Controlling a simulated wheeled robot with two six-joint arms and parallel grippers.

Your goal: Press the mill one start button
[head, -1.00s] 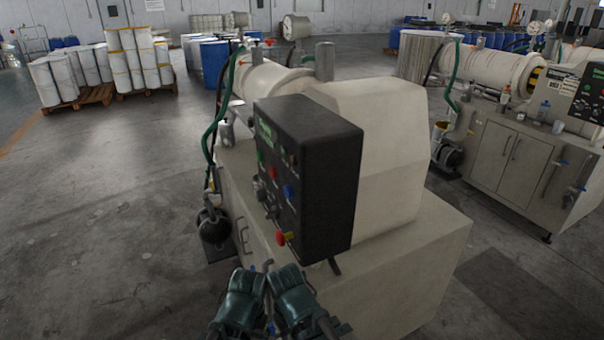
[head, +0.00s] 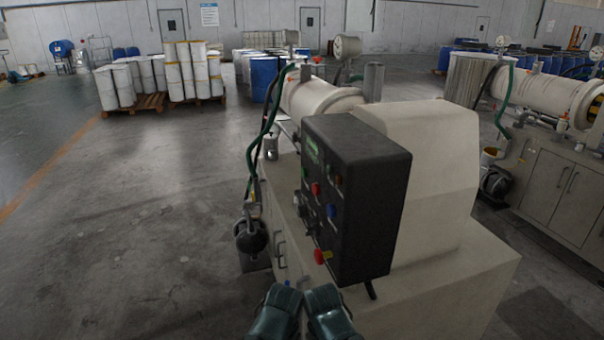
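Mill one's black control box (head: 355,195) stands on the near cream mill, its button face turned to the left and seen at a steep slant. A green label is near the top of that face. A small green button (head: 305,171) shows below the label, foreshortened. A red button (head: 316,188), a blue button (head: 331,211) and a larger red mushroom button (head: 320,257) on yellow sit lower. Two dark teal parts of my arms show at the bottom, my left (head: 276,312) and my right (head: 327,312), below and apart from the box. Their fingers cannot be made out.
The near mill's cream cabinet (head: 440,290) fills the lower right. A dark round pump (head: 250,237) stands at its left side. A second mill (head: 560,175) is at the right. White drums (head: 180,72) on pallets stand far back. The floor at left is clear.

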